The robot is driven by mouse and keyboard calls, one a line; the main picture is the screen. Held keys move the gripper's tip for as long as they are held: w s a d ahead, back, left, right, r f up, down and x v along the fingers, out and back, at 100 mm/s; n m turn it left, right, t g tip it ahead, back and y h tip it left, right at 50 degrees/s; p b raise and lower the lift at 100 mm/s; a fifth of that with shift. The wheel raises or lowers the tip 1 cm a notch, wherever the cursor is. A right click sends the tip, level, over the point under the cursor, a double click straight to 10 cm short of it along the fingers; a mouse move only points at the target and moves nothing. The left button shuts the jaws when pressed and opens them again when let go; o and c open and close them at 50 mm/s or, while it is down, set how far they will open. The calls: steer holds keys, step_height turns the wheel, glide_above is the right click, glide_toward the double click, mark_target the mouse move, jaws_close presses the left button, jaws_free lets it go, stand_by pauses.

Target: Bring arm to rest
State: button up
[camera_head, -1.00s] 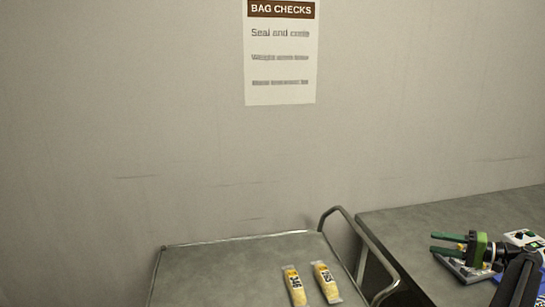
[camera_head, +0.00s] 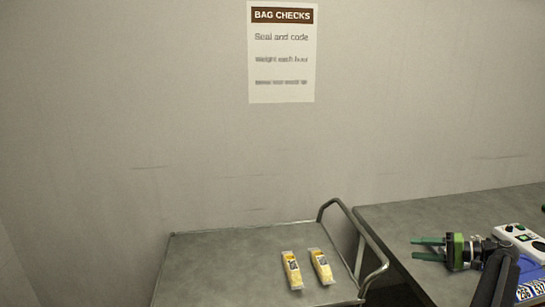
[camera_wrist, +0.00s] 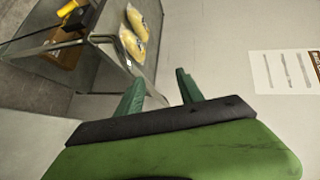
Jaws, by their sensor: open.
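My gripper (camera_head: 428,248) is at the right in the head view, with its green fingers apart and pointing left over the grey table. In the wrist view my gripper (camera_wrist: 160,90) shows two green fingers spread with nothing between them. The wrist sits in front of the grey table and nothing is held.
A trolley (camera_head: 210,262) carries two yellow bags (camera_head: 292,270) (camera_head: 321,266) and has a rail (camera_head: 374,250) on its right. Right of it is the grey table (camera_head: 400,220) with a white control box (camera_head: 520,240). A poster (camera_head: 282,60) hangs on the wall.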

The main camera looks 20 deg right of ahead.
steer(key=w+a+f+g, duration=0.1)
steer(key=w+a, duration=0.1)
steer(key=a, duration=0.2)
steer(key=w+a+f+n+g, duration=0.1)
steer(key=w+a+f, duration=0.1)
steer(key=a, duration=0.3)
steer(key=w+a+f+g, duration=0.2)
steer(key=w+a, duration=0.1)
steer(key=a, duration=0.2)
steer(key=shift+w+a+f, duration=0.15)
steer(key=shift+w, duration=0.05)
steer(key=w+a+f+n+g+h, duration=0.1)
steer(key=a+f+n+g+h, duration=0.2)
steer(key=a, duration=1)
steer(key=w+a+f+n+g+h, duration=0.1)
steer(key=a+f+g, duration=0.35)
steer(key=a, duration=0.85)
steer(key=s+a+f+n+h, duration=0.2)
steer(key=a+h, duration=0.1)
steer(key=a, duration=0.3)
steer(key=s+a+f+n+h+p, duration=0.1)
steer(key=s+a+h, duration=0.1)
steer(key=a, duration=0.5)
steer(key=shift+s+a+f+n+h, duration=0.2)
steer(key=shift+s+f+n+h, duration=0.2)
steer(key=shift+s, duration=0.2)
steer(key=shift+c, duration=0.8)
